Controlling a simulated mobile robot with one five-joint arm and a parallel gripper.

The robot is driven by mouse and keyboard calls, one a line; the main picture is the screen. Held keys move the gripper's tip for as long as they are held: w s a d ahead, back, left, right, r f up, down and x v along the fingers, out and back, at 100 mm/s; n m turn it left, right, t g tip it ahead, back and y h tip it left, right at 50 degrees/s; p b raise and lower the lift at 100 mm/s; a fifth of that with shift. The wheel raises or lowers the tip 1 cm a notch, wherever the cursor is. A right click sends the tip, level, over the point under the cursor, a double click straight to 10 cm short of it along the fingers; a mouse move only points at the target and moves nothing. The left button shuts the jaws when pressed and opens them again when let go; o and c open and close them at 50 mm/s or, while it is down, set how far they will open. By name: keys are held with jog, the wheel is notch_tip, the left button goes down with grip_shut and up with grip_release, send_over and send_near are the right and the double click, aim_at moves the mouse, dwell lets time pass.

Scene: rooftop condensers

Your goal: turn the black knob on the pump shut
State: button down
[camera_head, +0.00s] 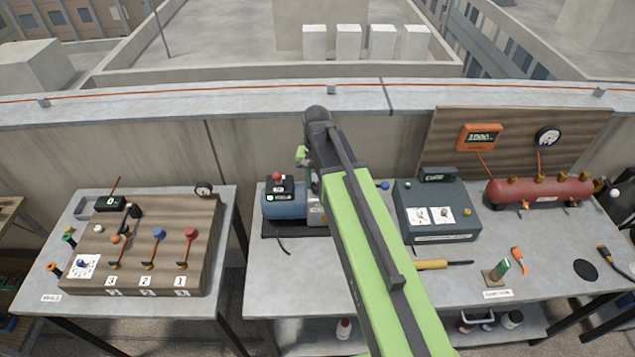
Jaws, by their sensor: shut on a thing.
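The pump (284,206) is a blue unit with a dark top and a red knob (277,176), on a dark base at the left of the middle table. My gripper (314,186) points down at the pump's right side, partly hidden behind my own green arm. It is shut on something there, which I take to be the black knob. The knob itself is hidden by the gripper and arm, so its angle cannot be told.
A dark grey box (435,212) stands right of my arm, and a red tank (540,192) is farther right. A yellow-handled tool (432,265) lies in front. A wooden valve panel (165,245) is on the left table (222,270). The parapet (240,102) runs behind.

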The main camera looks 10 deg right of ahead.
aim_at(317, 185)
jog(key=shift+m, duration=0.5)
dwell(0.3)
jog(key=c, duration=1)
grip_release()
jog(key=shift+c, duration=0.2)
notch_tip(317, 185, up, 17)
jog(key=p, duration=1.7)
jog(key=shift+r, duration=0.2)
